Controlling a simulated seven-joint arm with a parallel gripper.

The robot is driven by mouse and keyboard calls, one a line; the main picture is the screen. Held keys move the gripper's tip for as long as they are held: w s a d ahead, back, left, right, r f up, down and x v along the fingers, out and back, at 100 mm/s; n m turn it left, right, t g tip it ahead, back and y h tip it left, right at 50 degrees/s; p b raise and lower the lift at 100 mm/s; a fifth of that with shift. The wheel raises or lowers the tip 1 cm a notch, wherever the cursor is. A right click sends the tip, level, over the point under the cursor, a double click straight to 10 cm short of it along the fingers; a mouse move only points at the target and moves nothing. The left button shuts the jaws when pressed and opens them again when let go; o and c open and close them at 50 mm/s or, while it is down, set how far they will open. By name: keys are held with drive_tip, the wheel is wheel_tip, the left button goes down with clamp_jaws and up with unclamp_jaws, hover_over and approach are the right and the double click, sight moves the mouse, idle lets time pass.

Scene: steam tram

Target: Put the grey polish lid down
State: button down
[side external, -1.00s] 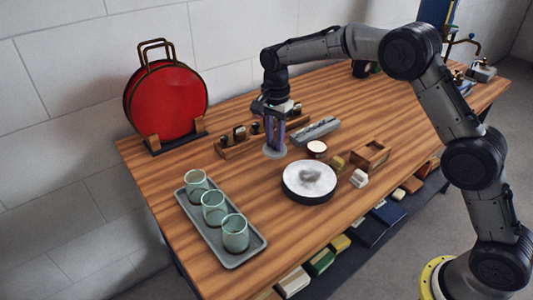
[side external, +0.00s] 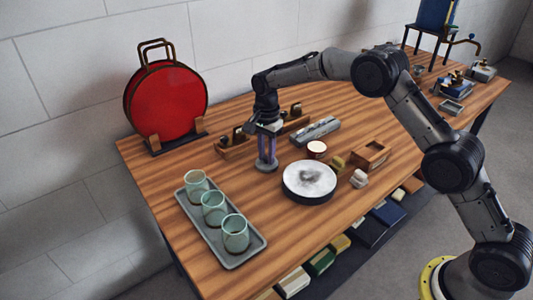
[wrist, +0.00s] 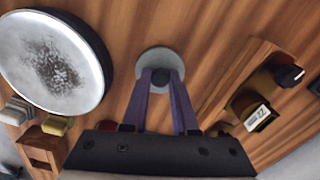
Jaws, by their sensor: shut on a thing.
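The grey polish lid (wrist: 158,57) is a round grey disc with a darker knob at its middle. My gripper (wrist: 161,80) is shut on that knob, with its two purple fingers on either side. In the side external view my gripper (side external: 266,165) points straight down and the lid (side external: 266,168) is under its fingertips, at or very close to the wooden tabletop. I cannot tell whether the lid touches the wood. The lid lies between the wooden rack and the round pale-topped dish.
The round dish (side external: 309,180) with a dark rim stands just right of the lid. A grey tray (side external: 256,244) with green glasses is at front left. The wooden rack (side external: 236,149) is behind. A small open tin (side external: 316,149) and wooden box (side external: 371,154) stand to the right.

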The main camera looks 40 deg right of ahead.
sight(266, 157)
drive_tip(key=c, duration=0.7)
unclamp_jaws()
wheel_tip(266, 157, up, 12)
drive_tip(key=s+d+r+n+t, duration=0.15)
drive_tip(key=s+r+n, duration=0.25)
drive_tip(key=s+r, duration=0.5)
drive_tip(key=s+d+r+n+t, duration=0.15)
drive_tip(key=s+n, duration=0.25)
drive_tip(key=s, duration=0.7)
drive_tip(key=s+d+r+n+t, duration=0.1)
drive_tip(key=s+d+n, duration=0.2)
drive_tip(key=s, duration=0.8)
drive_tip(key=shift+s+d+f+n+t, duration=0.1)
drive_tip(key=shift+s+f+n+t, duration=0.15)
drive_tip(key=shift+s+f+n, duration=0.9)
drive_tip(key=shift+s+a+f+n+t, duration=0.1)
drive_tip(key=shift+s+f+n+t, duration=0.3)
drive_tip(key=shift+s, duration=1.5)
drive_tip(key=shift+s+d+f+n+t, duration=0.15)
drive_tip(key=shift+s+f+n, duration=0.3)
drive_tip(key=shift+s+f, duration=0.75)
